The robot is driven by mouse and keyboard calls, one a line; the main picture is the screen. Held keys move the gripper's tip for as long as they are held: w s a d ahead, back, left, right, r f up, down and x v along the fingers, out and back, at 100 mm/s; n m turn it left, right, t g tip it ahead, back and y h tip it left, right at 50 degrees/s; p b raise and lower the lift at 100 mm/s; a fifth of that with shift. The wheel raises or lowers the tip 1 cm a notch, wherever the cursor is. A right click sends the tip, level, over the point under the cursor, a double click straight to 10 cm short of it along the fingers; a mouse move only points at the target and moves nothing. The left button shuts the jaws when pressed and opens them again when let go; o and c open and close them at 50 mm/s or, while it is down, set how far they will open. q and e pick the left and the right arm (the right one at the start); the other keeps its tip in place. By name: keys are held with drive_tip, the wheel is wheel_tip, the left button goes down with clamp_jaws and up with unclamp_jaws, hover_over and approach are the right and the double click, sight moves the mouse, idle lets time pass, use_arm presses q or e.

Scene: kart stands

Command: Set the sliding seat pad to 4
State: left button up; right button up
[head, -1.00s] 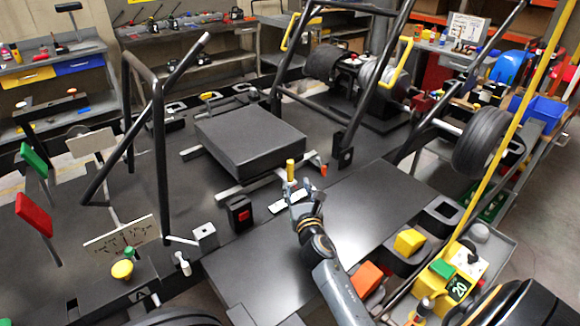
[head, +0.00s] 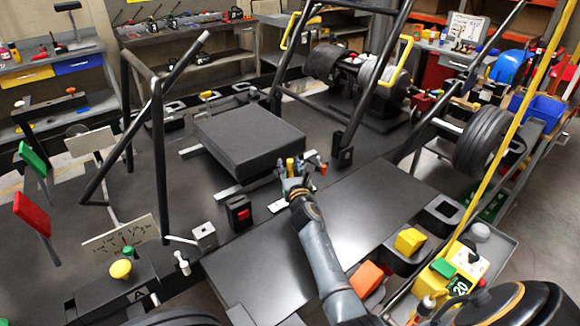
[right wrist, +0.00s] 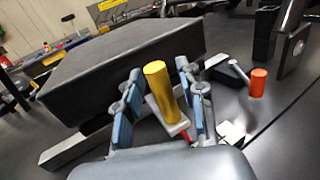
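The seat pad (head: 250,137) is a thick dark grey block lying on light metal rails (head: 243,186) in the head view. It fills the upper left of the right wrist view (right wrist: 125,65). A yellow upright handle (right wrist: 160,88) stands by its near edge on a light grey bar. My right gripper (right wrist: 158,118) is open, its blue-padded fingers on either side of the handle, with gaps visible. It also shows in the head view (head: 292,176). A white plate (head: 277,206) is mostly hidden by the gripper; no numbers are readable. My left gripper is not in view.
An orange peg (right wrist: 258,83) stands right of the gripper. A black box with a red switch (head: 240,212) is to the left. Black frame tubes (head: 365,90) rise behind and right.

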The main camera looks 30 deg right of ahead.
clamp_jaws()
drive_tip(key=shift+f, duration=0.1)
drive_tip(key=a, duration=0.2)
drive_tip(key=a+b, duration=0.1)
drive_tip(key=a, duration=0.5)
drive_tip(key=shift+s+a+f+b, duration=0.2)
drive_tip(key=shift+s+a+b, duration=0.05)
drive_tip(key=shift+b, duration=0.15)
drive_tip(key=shift+d+f, duration=0.1)
drive_tip(key=shift+c, duration=0.2)
unclamp_jaws()
drive_tip(key=o, duration=0.3)
drive_tip(key=shift+s+a, duration=0.1)
drive_tip(key=shift+a, duration=0.1)
drive_tip(key=shift+r, duration=0.25)
